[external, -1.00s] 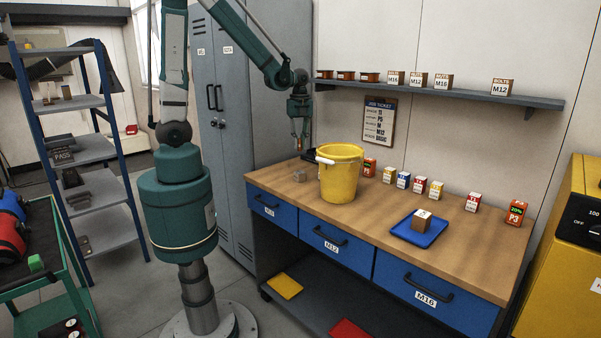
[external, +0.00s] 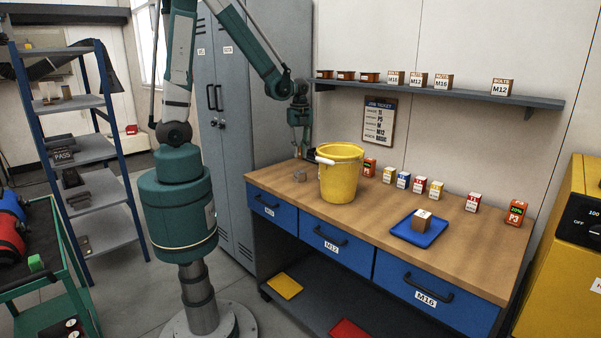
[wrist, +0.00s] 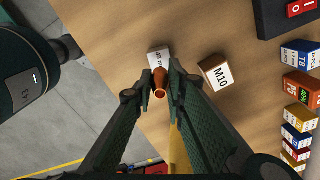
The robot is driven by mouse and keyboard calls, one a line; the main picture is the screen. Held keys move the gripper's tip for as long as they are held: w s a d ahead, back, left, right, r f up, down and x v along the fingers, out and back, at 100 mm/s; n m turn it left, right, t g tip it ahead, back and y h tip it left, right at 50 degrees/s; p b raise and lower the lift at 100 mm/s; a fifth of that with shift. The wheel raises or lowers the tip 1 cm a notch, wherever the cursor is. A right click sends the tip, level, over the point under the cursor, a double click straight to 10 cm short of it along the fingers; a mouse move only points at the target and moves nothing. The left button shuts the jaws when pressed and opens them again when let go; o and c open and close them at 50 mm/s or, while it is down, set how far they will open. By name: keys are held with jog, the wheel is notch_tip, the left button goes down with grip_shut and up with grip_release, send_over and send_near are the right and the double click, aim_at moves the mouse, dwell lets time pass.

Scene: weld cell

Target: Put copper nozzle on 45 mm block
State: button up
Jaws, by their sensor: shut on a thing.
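My gripper (wrist: 160,86) is shut on the copper nozzle (wrist: 160,80), which points down between the fingertips in the wrist view. A small pale block with a "45" label (wrist: 157,54) lies on the bench just beyond the nozzle in that view, partly covered by the nozzle and fingers. In the external view, a small grey block (external: 300,176), likely the same one, sits left of the yellow bucket. There my gripper (external: 303,154) hangs above the bench, behind the bucket's left side. The nozzle is not clearly visible there. It appears raised and apart from the block.
The yellow bucket (external: 341,180) stands close to my gripper. An M10 box (wrist: 216,72) is beside the block. A dark box with a red switch (wrist: 290,14) stands farther back. Small labelled boxes (external: 403,179) line the wall side. A blue tray (external: 404,235) holds a brown box.

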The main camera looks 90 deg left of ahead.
aim_at(300, 172)
jog(key=shift+f, duration=1.3)
jog(key=shift+f, duration=0.15)
jog(key=shift+f, duration=1.95)
jog(key=shift+f+b, duration=0.2)
jog(key=shift+b, duration=0.1)
jog(key=o, duration=0.9)
jog(key=shift+c, duration=0.2)
jog(key=shift+r+p, duration=0.25)
jog(key=shift+p, duration=0.05)
jog(key=shift+r, duration=6)
